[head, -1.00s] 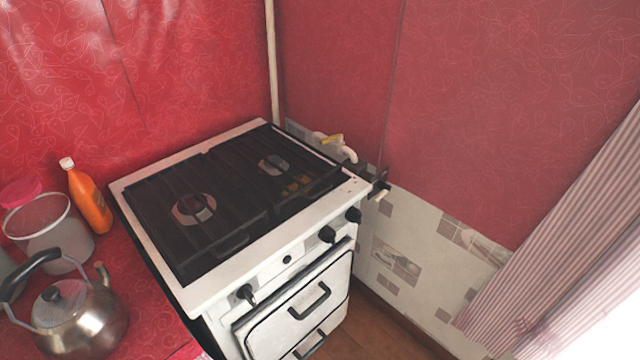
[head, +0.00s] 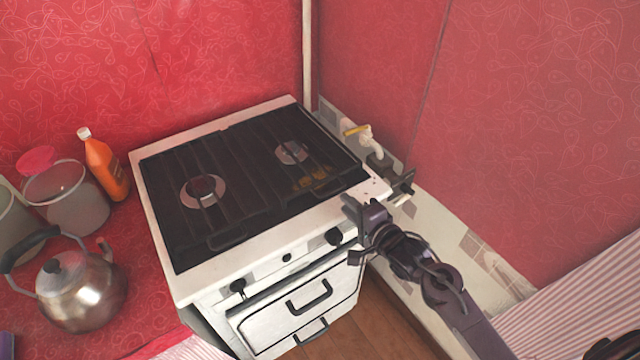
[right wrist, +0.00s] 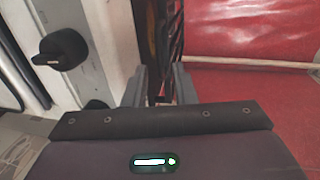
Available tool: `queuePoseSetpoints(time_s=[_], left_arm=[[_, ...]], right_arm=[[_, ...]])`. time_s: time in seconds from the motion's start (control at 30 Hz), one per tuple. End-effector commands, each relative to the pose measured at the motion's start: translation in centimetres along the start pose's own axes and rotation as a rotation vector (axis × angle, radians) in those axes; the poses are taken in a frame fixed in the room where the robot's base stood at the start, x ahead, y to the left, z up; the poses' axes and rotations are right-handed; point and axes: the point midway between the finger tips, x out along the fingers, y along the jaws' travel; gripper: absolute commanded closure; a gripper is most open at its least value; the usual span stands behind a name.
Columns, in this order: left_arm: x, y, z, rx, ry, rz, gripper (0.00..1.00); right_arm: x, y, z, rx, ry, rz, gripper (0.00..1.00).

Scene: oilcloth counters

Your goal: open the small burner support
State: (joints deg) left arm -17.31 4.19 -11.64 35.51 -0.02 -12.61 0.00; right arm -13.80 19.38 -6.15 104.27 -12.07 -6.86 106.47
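The small burner support is the dark right-hand grate (head: 318,150) on the white stove (head: 210,290). It lies flat over the smaller burner (head: 291,152), with a dark handle loop (head: 328,187) at its front edge. My right gripper (head: 362,212) is at the stove's front right corner, near that loop and just above the knobs. In the right wrist view its two grey fingers (right wrist: 160,88) stand apart, with dark grate parts and the stove edge showing beyond the gap. I see nothing held between them. My left gripper is out of view.
The left grate (head: 200,215) also lies flat. A gas pipe with a yellow valve handle (head: 356,130) stands right of the stove. A kettle (head: 80,290), tub (head: 70,195) and orange bottle (head: 106,170) are on the left counter. Red walls close in behind and right.

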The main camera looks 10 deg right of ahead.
Motion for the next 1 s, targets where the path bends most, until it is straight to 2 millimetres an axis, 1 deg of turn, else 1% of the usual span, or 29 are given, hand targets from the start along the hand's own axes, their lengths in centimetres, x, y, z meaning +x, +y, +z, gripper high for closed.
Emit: queuePoseSetpoints(time_s=[0.3,0.4,0.5,0.63,0.87,1.0], left_arm=[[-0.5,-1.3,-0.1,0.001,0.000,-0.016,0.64],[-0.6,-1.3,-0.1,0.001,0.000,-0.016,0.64],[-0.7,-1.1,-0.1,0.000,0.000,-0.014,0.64],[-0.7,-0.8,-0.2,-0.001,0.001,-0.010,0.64],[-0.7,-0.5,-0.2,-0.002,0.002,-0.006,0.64],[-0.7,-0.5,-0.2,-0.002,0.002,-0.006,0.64]], right_arm=[[4.7,-0.2,0.0,0.000,0.000,-0.001,0.76],[6.1,-0.1,0.0,0.001,0.001,0.000,0.76],[7.0,0.0,0.0,0.001,0.001,0.000,0.76],[7.5,0.0,0.0,0.000,0.000,0.001,0.76],[7.5,0.1,0.0,0.000,0.001,0.001,0.76],[7.5,0.1,0.0,0.000,0.001,0.001,0.94]])
